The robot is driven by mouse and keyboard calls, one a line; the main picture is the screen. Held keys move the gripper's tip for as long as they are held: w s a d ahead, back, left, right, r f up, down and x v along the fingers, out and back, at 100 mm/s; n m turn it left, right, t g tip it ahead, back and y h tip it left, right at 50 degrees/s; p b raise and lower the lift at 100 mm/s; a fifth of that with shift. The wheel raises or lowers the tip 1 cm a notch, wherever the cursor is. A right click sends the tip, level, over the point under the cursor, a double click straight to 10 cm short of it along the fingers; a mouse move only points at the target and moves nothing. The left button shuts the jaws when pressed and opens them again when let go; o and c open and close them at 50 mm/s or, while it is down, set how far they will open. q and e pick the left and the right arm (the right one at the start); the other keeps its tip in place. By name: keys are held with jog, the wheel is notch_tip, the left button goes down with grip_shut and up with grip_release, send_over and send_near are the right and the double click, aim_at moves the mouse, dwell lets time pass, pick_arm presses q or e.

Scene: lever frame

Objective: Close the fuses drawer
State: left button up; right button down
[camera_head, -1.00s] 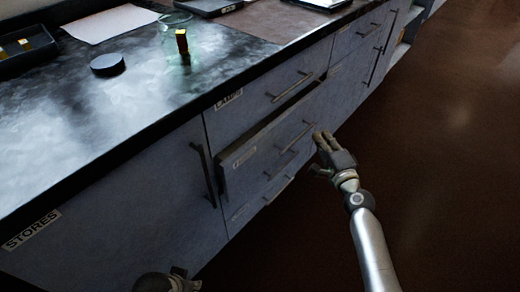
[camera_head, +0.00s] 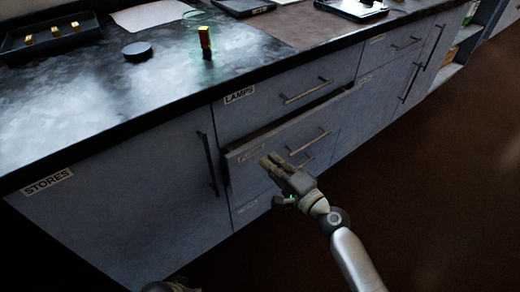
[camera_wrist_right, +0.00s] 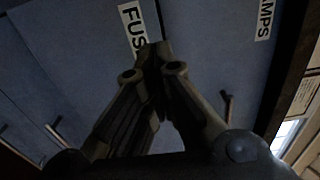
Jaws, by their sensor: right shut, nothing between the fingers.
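The fuses drawer (camera_head: 297,131) is the middle drawer under the one marked LAMPS. It stands slightly open, with a dark gap along its top edge. In the right wrist view its front (camera_wrist_right: 195,70) shows a label starting "FUS", partly covered by my fingers. My right gripper (camera_head: 270,160) is shut and empty, its fingertips in front of the drawer's left part, by the label. In the right wrist view the shut fingertips (camera_wrist_right: 157,48) overlap the label's edge; I cannot tell whether they touch. Part of my left gripper (camera_head: 170,287) shows at the bottom edge, its fingers unclear.
The LAMPS drawer (camera_head: 288,86) above looks shut. A STORES door (camera_head: 125,185) with a vertical handle is to the left. Open floor (camera_head: 440,200) lies right.

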aim_at(254, 146)
jog(key=shift+x, duration=2.7)
pick_arm(q)
jog(key=shift+s+f, duration=0.1)
